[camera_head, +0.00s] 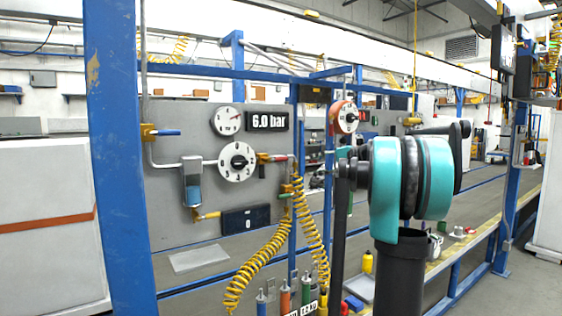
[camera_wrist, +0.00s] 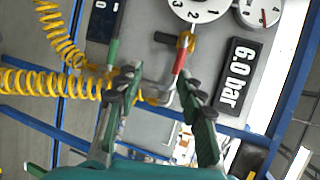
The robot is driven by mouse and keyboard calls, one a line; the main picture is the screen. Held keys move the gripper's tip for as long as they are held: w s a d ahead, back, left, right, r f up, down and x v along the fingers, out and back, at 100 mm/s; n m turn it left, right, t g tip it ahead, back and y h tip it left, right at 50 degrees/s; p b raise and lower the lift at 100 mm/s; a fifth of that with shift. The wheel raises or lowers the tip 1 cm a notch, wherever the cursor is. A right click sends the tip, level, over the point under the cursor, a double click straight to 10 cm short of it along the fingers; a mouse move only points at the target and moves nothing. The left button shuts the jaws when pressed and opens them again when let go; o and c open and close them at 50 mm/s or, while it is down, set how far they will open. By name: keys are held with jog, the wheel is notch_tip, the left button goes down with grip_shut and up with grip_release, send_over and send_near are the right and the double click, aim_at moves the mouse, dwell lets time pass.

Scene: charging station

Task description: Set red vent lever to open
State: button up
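The red vent lever (camera_head: 277,158) sits on a brass valve, right of the round numbered dial on the grey panel, and lies roughly level. In the wrist view, which is turned, the red lever (camera_wrist: 180,62) extends from its brass valve toward the tip of the right finger. My gripper (camera_wrist: 156,76) is open, its two dark green fingers spread with nothing held between them. The lever's end is close to the right fingertip; I cannot tell whether they touch. In the head view my gripper is mostly hidden behind my arm.
A green-handled valve (camera_wrist: 113,51) is near the left finger. Yellow coiled hoses (camera_head: 262,264) hang below the valves. A 6.0 bar display (camera_head: 267,121) and gauge (camera_head: 227,120) are above. A blue post (camera_head: 118,150) stands at left.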

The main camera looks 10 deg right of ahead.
aim_at(283, 159)
notch_tip(283, 159, up, 4)
jog(key=w+d, duration=0.2)
jog(key=shift+m+t+y, duration=0.3)
jog(key=x, duration=1.7)
jog(key=shift+s+a+f, duration=0.1)
jog(key=shift+a+f, duration=0.05)
jog(key=shift+f, duration=0.05)
jog(key=shift+c, duration=0.6)
grip_shut()
